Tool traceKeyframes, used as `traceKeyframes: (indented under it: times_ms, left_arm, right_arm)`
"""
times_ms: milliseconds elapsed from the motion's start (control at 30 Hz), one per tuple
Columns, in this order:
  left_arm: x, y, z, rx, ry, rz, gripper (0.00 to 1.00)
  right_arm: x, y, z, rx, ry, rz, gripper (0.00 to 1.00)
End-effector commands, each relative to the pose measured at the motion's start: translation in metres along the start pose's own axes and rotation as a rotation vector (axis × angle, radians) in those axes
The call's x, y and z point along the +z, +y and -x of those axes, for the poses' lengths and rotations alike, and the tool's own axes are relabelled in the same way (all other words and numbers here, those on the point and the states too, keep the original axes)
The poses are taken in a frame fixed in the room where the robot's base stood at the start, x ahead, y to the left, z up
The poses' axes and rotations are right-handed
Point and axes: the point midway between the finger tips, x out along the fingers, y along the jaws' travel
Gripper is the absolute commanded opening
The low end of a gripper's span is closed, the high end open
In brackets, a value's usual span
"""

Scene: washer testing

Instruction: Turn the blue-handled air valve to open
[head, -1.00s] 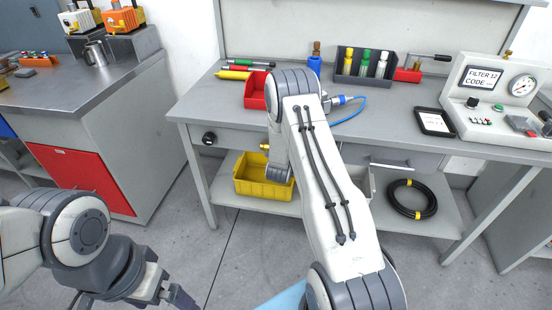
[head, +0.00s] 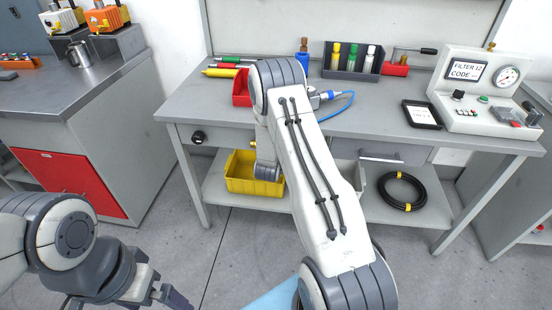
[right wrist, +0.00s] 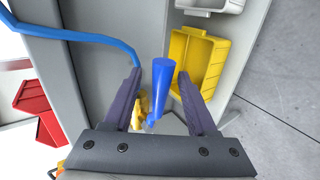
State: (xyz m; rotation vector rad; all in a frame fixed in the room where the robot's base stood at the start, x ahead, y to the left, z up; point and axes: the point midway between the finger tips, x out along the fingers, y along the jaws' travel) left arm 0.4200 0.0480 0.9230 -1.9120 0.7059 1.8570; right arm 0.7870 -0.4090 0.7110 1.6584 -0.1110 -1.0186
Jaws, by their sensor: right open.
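The blue valve handle (right wrist: 162,80) shows in the right wrist view, with a brass valve body (right wrist: 143,106) beside and partly behind it. My right gripper (right wrist: 159,74) is open, with one finger on each side of the blue handle. I cannot tell whether either finger touches it. My left gripper (head: 160,292) is low at the bottom edge of the head view, away from the bench, and partly cut off.
A blue hose (right wrist: 75,35) passes near the gripper. A yellow bin (head: 240,184) and coiled black hose (head: 402,190) lie on the lower shelf.

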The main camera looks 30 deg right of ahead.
Motion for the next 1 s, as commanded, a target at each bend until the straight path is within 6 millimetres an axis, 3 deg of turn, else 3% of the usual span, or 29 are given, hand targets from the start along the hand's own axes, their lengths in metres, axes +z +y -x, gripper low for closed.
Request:
traceKeyframes:
  times_ms: [200, 400, 600, 1000]
  left_arm:
    - [0.000, 0.000, 0.003, 0.000, 0.000, 0.000, 1.00]
    - [0.000, 0.000, 0.004, 0.000, 0.000, 0.000, 1.00]
    - [0.000, 0.000, 0.005, 0.000, 0.000, 0.000, 1.00]
    - [0.000, 0.000, 0.005, 0.000, 0.000, 0.000, 1.00]
  right_arm:
    - [-0.001, 0.001, 0.047, 0.000, 0.002, 0.001, 0.58]
    - [0.000, 0.001, 0.075, 0.000, 0.001, 0.001, 0.58]
    - [0.001, 0.000, 0.084, 0.001, -0.001, -0.001, 0.58]
    - [0.001, 0.000, 0.084, 0.001, -0.001, -0.001, 0.58]
